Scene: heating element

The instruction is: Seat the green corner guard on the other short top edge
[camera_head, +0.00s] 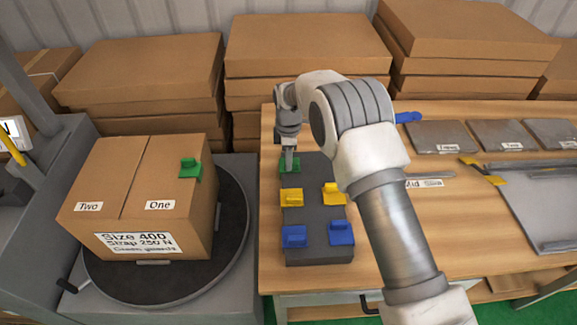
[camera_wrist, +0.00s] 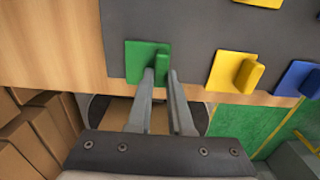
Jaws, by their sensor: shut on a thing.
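A green corner guard (camera_head: 290,165) lies at the back left of the dark tray (camera_head: 318,254) on the wooden bench. My gripper (camera_head: 289,160) is down at it, and the jaws are shut on its upright tab. The wrist view shows the green guard (camera_wrist: 147,62) at the tips of the two fingers (camera_wrist: 165,75), its flat plate against the dark tray. Another green corner guard (camera_head: 190,169) sits on the right short top edge of the cardboard box (camera_head: 135,185). The box's left short top edge shows no guard.
The box stands on a round dark turntable (camera_head: 230,232) left of the bench. Yellow guards (camera_head: 291,197) and blue guards (camera_head: 294,236) lie on the tray. Stacked flat cartons (camera_head: 300,50) stand behind. Grey plates (camera_head: 440,137) lie on the bench's right side.

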